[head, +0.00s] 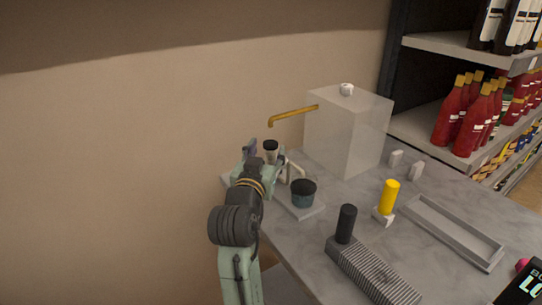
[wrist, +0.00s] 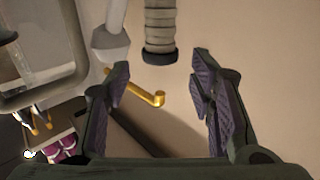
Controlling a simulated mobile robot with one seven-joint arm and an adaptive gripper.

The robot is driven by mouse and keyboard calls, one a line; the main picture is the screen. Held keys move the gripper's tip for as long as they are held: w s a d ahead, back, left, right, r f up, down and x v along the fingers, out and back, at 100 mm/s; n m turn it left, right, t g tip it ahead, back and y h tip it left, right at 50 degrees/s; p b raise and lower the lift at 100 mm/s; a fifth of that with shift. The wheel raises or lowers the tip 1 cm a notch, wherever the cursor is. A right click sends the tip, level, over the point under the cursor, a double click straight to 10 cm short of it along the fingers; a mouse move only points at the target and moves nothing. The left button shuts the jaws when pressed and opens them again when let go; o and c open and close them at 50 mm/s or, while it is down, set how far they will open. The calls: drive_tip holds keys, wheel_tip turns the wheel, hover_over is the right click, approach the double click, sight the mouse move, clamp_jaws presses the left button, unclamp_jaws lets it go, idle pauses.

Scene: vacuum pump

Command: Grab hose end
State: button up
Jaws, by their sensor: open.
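The hose end shows in the wrist view as a ribbed grey-beige hose (wrist: 160,22) with a black collar (wrist: 159,56) at its tip. It comes in from the top, in line with the gap between my fingers. In the head view a small black-topped pale piece (head: 270,147) at my fingers looks like the same hose end. My gripper (head: 264,154) is open, with both fingers spread in the wrist view (wrist: 160,66). The collar appears at or just beyond the fingertips. I cannot tell whether either finger touches it.
A brass pipe (head: 293,114) sticks out left from a translucent box (head: 343,135). A dark round pot (head: 303,194) stands close right of my arm. The grey table (head: 360,204) holds a black cylinder (head: 346,222), a yellow cylinder (head: 389,196) and a tray (head: 453,230). The wall lies behind.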

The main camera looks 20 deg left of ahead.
sight(269, 147)
drive_tip(key=w, duration=0.1)
drive_tip(key=w+p, duration=0.1)
drive_tip(key=w, duration=0.3)
drive_tip(key=shift+a+f+p, duration=0.25)
drive_tip(key=shift+a+p, duration=0.05)
drive_tip(key=shift+p, duration=0.1)
drive_tip(key=shift+c, duration=0.5)
clamp_jaws()
